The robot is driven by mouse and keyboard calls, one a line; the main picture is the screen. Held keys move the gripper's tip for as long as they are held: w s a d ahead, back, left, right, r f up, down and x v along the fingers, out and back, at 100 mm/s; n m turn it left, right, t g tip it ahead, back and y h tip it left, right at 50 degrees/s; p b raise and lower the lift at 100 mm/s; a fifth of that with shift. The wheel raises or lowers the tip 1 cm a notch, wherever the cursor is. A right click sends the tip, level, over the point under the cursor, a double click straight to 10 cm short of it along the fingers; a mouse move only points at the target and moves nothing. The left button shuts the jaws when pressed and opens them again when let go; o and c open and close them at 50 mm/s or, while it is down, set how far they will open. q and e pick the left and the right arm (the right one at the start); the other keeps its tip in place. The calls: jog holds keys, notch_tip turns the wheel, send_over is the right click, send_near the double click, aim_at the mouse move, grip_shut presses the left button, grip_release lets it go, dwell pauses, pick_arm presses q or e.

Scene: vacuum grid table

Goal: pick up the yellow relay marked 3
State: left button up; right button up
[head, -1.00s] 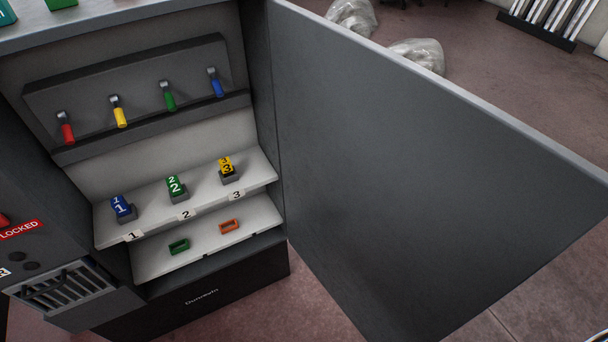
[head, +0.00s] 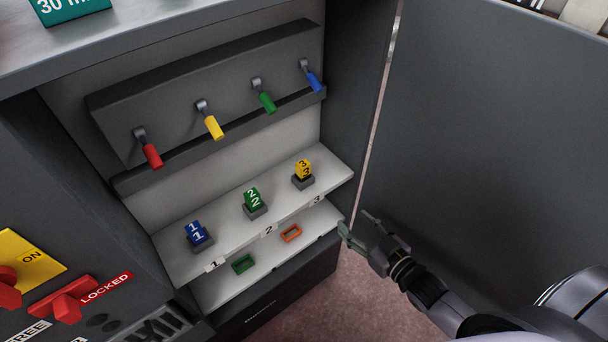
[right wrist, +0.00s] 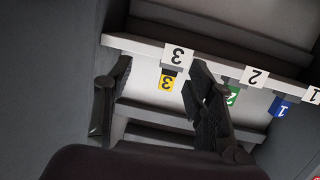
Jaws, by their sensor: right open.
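The yellow relay marked 3 (head: 303,169) sits upright in a dark socket on the upper shelf (head: 275,205), at its right end above label 3. In the right wrist view the relay (right wrist: 167,82) shows upside down between the two fingers, beyond them. My right gripper (head: 357,224) is open and empty, in front of the cabinet, to the right of and lower in the picture than the relay. It also shows in the right wrist view (right wrist: 162,68). My left gripper is not in view.
A green relay 2 (head: 253,198) and a blue relay 1 (head: 195,233) stand left of it. Coloured levers, such as the blue one (head: 314,80), hang above. Green (head: 243,265) and orange (head: 290,233) frames lie on the lower shelf. The open cabinet door (head: 490,130) stands at right.

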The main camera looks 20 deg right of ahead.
jog(key=t+y, duration=0.1)
jog(key=y, duration=0.1)
send_near(306, 169)
jog(key=shift+n, duration=0.4)
jog(key=x, duration=0.5)
jog(key=shift+w+f, duration=0.1)
jog(key=shift+w, duration=0.15)
jog(key=shift+p+x, duration=0.35)
jog(key=shift+x, duration=2.6)
jog(key=shift+a, duration=0.1)
grip_shut()
